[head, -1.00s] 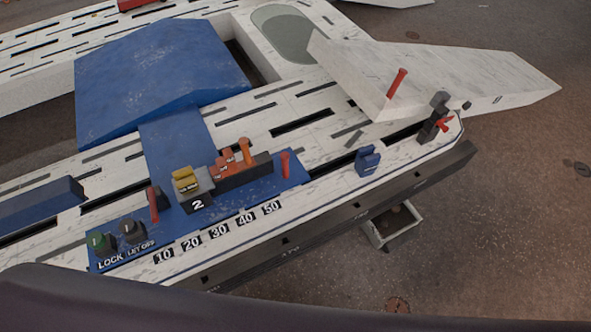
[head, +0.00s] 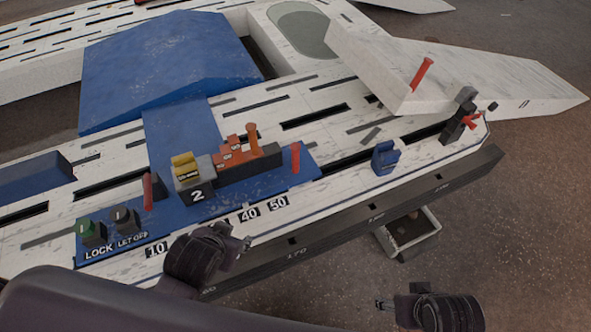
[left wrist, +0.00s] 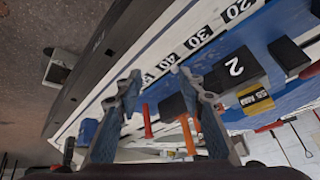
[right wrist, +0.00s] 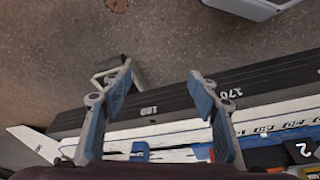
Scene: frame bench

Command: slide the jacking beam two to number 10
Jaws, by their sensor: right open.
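The block marked 2 (head: 197,194), grey with a yellow top (head: 185,166), sits on a blue plate (head: 130,213) beside a number scale. It also shows in the left wrist view (left wrist: 234,70). In the head view the 10 label (head: 156,249) is to its lower left; 40 and 50 (head: 278,203) are to its right. My left gripper (head: 237,245) is open and empty at the scale's front edge, below the block, hiding the 20 and most of the 30. My right gripper (head: 383,304) is open and empty at the lower right, away from the block.
A red upright handle (head: 147,192) stands left of the block, another (head: 295,158) to its right. Orange parts (head: 232,152) adjoin it. Green LOCK (head: 92,232) and dark LET OFF (head: 124,219) knobs sit at the plate's left. A small blue block (head: 385,157) stands farther right.

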